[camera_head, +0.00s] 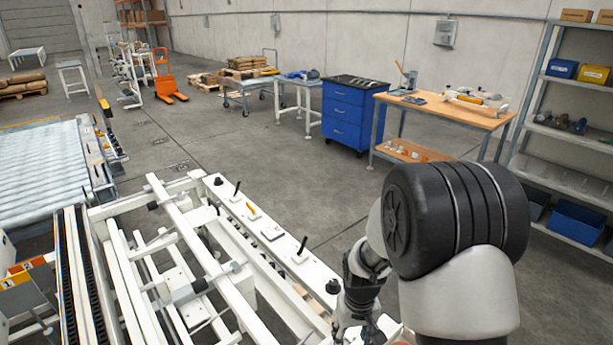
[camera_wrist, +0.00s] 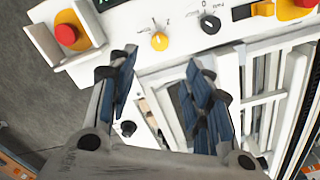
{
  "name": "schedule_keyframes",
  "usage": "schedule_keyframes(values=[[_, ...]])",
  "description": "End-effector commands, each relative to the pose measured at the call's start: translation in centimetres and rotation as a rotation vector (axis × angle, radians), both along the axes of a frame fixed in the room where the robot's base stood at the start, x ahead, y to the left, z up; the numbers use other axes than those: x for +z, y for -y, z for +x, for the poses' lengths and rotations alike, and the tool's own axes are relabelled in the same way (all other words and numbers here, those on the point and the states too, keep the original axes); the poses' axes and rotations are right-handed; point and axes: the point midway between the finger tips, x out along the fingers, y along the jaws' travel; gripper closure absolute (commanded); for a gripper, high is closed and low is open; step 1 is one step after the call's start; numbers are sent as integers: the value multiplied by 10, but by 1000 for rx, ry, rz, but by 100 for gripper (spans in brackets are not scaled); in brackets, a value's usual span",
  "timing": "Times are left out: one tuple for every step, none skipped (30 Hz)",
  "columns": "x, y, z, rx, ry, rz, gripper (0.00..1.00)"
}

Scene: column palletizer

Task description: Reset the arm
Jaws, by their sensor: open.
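My gripper (camera_wrist: 162,78) shows in the wrist view with its two dark-padded fingers apart and nothing between them. It is over the white machine frame, in front of a white control panel (camera_wrist: 185,20). The panel carries a yellow knob (camera_wrist: 159,41), a black knob (camera_wrist: 210,24) and a red push button on a yellow base (camera_wrist: 68,34). In the head view my gripper (camera_head: 357,325) points down at the bottom, right of the frame, partly hidden by my arm. I cannot tell whether it touches anything.
The white machine frame (camera_head: 150,235) fills the lower left, beside a roller conveyor (camera_head: 40,170). A blue drawer cabinet (camera_head: 347,115), a wooden workbench (camera_head: 450,108) and shelving (camera_head: 560,130) stand at the back right. The grey floor (camera_head: 270,150) between is clear.

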Motion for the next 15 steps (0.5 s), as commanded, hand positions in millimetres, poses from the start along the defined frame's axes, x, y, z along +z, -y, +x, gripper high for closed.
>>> schedule_keyframes(values=[[14, 0, 1, -2, 16, 0, 54], [23, 0, -1, -3, 24, 0, 54], [38, 0, -3, -5, 40, 0, 54], [51, 0, -5, -7, 52, 0, 54], [64, 0, -9, -9, 65, 0, 54], [84, 0, -14, -12, 84, 1, 54], [98, 0, -19, -14, 98, 1, 54], [111, 0, -25, -17, 112, 0, 54], [129, 0, -33, -19, 131, 1, 54], [141, 0, -40, -22, 143, 1, 54], [152, 0, -47, -24, 157, 1, 54], [167, 0, -57, -27, 175, 2, 54], [177, 0, -65, -29, 189, 2, 54], [188, 0, -73, -32, 203, 2, 54], [200, 0, -84, -35, 222, 3, 54]])
